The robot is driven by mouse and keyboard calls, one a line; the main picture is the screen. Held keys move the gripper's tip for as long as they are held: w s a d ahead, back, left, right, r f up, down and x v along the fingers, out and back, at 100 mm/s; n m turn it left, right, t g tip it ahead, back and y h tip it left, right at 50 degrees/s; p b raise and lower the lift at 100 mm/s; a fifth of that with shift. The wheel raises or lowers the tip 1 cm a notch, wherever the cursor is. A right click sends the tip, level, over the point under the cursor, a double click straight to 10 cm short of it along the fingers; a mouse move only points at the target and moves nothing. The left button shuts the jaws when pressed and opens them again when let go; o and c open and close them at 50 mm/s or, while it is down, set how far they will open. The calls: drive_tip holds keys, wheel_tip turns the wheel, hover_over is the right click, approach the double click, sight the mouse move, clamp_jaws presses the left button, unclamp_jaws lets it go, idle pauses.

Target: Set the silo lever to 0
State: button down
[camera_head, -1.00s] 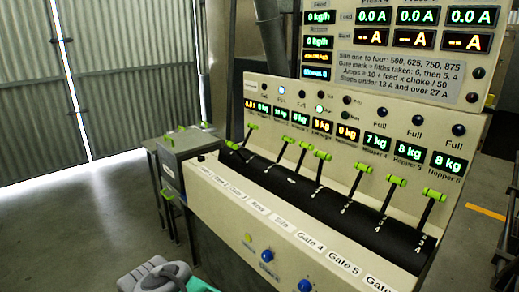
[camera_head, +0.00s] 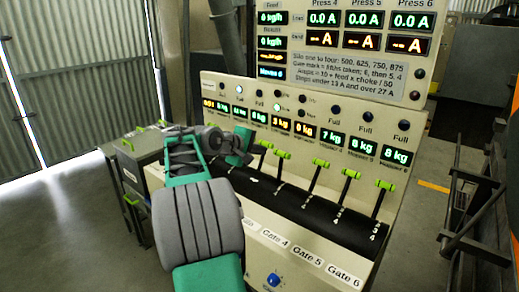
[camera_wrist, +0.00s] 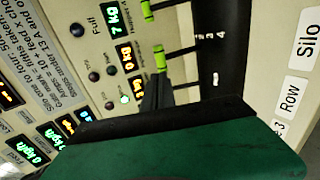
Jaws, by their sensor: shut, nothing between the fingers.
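The silo lever (camera_head: 281,153) is a dark rod with a bright green crossbar handle, left of the wider-spaced gate levers. It leans back toward the upright panel; its mark is too small to read. The Silo label (camera_wrist: 305,40) shows in the wrist view. My gripper (camera_head: 240,150) is at the left of this lever, over the drum, and hides the choke levers. In the wrist view its dark fingers (camera_wrist: 152,92) are together and empty, just below a green handle (camera_wrist: 159,58). I cannot tell whether they touch a lever.
The row lever (camera_head: 263,144) stands close between my gripper and the silo lever. The Gate 4 lever (camera_head: 320,162), Gate 5 lever (camera_head: 351,173) and Gate 6 lever (camera_head: 385,184) stand to the right. The display panel (camera_head: 375,60) rises behind. A grey cabinet (camera_head: 140,155) stands at left.

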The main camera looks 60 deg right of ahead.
sight(280, 153)
drive_tip(key=p+x, duration=0.1)
drive_tip(key=x, duration=0.9)
drive_tip(key=shift+d+f+p, duration=0.1)
drive_tip(key=shift+d+p, duration=0.1)
drive_tip(key=shift+p, duration=0.15)
